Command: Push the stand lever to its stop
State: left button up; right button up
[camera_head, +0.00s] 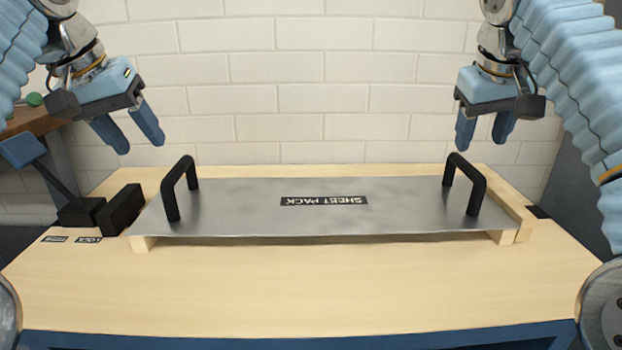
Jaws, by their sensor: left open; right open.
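The stand lever is a dark arm with a blue head (22,149). It rises from a black pivot block (80,212) at the left edge of the wooden stand (300,290) and tilts up to the left. Two small labels lie in front of it; one reads LOCK (88,240). The other label (54,239) is too small to read. My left gripper (138,143) is open and empty, above the table, up and right of the lever and apart from it. My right gripper (483,136) is open and empty above the right handle.
A metal sheet pack (250,215) with two black handles (180,188) (465,185) lies on wooden bars across the stand. A black block (121,209) sits between the lever pivot and the sheet. The front of the tabletop is clear. A brick wall (310,90) stands behind.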

aim_at(22, 150)
jog(key=k+j, duration=0.45)
jog(key=k, duration=0.2)
jog(key=k+j, duration=0.45)
jog(key=k, duration=0.2)
